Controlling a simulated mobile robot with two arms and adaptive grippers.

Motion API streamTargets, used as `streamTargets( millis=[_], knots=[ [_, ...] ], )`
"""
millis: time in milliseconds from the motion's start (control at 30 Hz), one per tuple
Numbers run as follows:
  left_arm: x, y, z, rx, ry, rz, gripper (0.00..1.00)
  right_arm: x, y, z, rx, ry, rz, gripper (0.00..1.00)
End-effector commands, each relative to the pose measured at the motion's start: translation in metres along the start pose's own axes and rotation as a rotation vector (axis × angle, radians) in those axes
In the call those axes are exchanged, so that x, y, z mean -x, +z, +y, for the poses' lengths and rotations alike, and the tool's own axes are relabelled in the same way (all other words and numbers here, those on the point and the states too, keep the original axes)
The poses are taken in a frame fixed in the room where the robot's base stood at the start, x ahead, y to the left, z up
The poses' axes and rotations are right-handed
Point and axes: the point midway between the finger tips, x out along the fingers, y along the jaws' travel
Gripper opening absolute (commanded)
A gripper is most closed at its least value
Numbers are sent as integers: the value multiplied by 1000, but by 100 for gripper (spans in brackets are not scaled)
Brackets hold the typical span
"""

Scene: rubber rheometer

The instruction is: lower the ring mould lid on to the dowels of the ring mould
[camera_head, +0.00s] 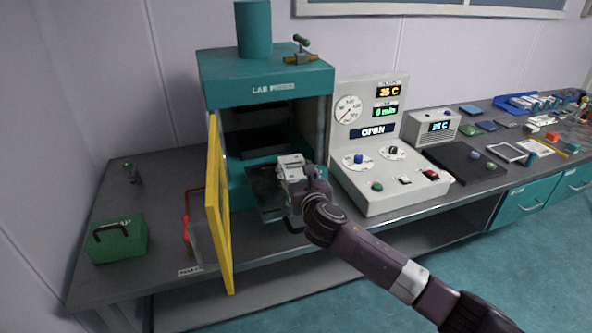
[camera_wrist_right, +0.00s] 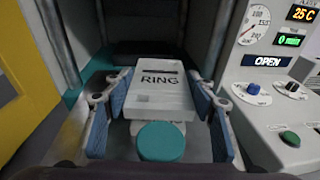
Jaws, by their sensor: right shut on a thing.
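The ring mould lid (camera_wrist_right: 160,93) is a pale block marked RING, with a dark slot near its far edge. It sits between the blue finger pads of my right gripper (camera_wrist_right: 160,82), which is shut on its sides. A round teal disc (camera_wrist_right: 161,141) shows at the lid's near end. In the head view, the right gripper (camera_head: 292,178) holds the pale lid (camera_head: 290,160) in front of the press opening, over the dark tray (camera_head: 265,201). The ring mould and its dowels cannot be made out; the lid and gripper cover that area. My left gripper is not in view.
The teal lab press (camera_head: 265,87) has its yellow door (camera_head: 219,205) swung open on the left. A control console (camera_head: 385,185) stands close on the right, its display reading OPEN. A green box (camera_head: 117,239) is at the far left.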

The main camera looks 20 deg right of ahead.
Motion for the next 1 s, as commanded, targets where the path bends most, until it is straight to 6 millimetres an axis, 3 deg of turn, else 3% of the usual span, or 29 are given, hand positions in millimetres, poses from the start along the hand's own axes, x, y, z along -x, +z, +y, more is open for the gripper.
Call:
streamTargets(
  millis=[767,800,1000],
  knots=[
    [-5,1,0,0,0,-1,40,-2,-8,0,0,1,-2,18],
    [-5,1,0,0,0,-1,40,-2,-9,0,0,1,-2,53],
    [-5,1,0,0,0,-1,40,-1,-9,0,0,0,0,72]
  ],
)
